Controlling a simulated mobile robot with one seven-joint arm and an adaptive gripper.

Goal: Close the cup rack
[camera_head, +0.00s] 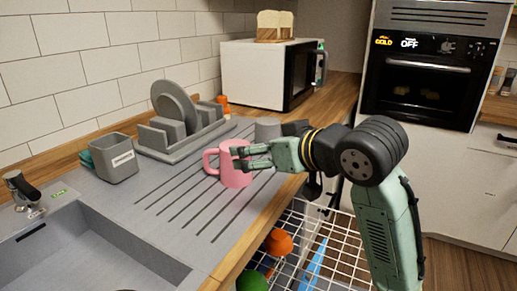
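A white wire rack (318,243) is pulled out below the counter's front edge, at the lower middle. I take it to be the cup rack. An orange cup-like item (279,241), a green rounded item (251,281) and a blue item (313,266) are in it. My gripper (246,158) is above the counter, at the right side of a pink mug (234,178), with its fingers overlapping the mug in the picture. I cannot tell whether they grip it. The mug stands upright on the grooved drainboard. My arm hides part of the rack's right side.
A grey dish rack with plates (179,140) and a grey bin (112,160) stand at the back of the grooved drainboard (165,205). The sink (85,250) is at lower left. A microwave (255,78) and an oven (422,80) are behind. Floor shows at lower right.

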